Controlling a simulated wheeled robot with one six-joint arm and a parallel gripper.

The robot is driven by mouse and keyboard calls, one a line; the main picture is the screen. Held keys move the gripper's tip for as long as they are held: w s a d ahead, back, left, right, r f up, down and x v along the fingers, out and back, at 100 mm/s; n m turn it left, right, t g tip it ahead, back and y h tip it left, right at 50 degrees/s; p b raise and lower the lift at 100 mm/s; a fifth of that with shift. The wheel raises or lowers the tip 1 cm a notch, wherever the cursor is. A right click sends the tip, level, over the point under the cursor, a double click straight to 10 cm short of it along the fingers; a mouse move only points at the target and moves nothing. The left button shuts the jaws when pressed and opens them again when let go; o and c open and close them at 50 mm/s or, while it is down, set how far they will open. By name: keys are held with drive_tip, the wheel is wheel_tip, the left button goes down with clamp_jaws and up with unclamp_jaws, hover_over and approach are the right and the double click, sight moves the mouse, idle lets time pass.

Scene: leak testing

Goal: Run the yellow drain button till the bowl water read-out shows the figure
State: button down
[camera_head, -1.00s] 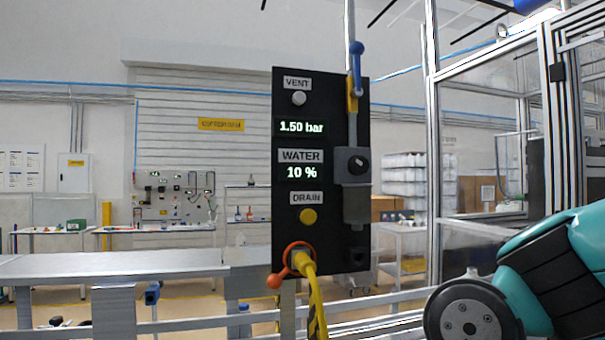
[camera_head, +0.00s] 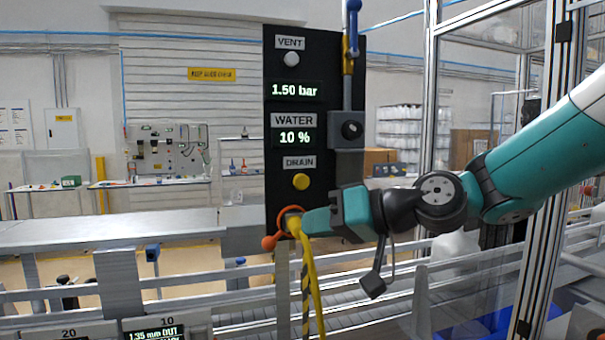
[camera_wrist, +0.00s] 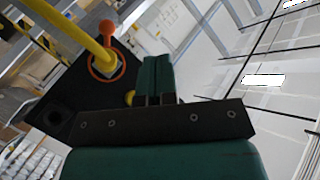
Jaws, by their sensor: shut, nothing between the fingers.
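A black panel (camera_head: 310,75) carries the yellow drain button (camera_head: 301,181) under a DRAIN label. The water read-out (camera_head: 295,137) shows 10 %. My gripper (camera_head: 306,222) is shut and empty, in front of the panel's lower part, just below and right of the button in the head view. Its depth from the panel is hard to tell there. In the wrist view, the shut fingers (camera_wrist: 156,74) extend past the panel's edge and hide most of the button, leaving a small yellow part (camera_wrist: 130,97) showing beside them. I see no clear contact.
An orange ring handle (camera_head: 269,242) and yellow hose (camera_head: 308,265) sit close below the button. The vent button (camera_head: 292,59) and pressure read-out (camera_head: 296,90), 1.50 bar, are above. A blue-handled valve (camera_head: 352,25) stands at right. Rails (camera_head: 210,322) run in front.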

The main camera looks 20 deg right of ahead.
sight(301, 182)
drive_tip(key=w+d+r+m+t, duration=0.1)
drive_tip(key=w+d+r+t, duration=0.1)
drive_tip(key=d+r, duration=0.1)
drive_tip(key=shift+w, duration=0.3)
drive_tip(key=shift+w+p, duration=1.8)
drive_tip(key=shift+w, duration=2.6)
drive_tip(key=shift+w+a, duration=0.1)
drive_tip(key=shift+w, duration=0.25)
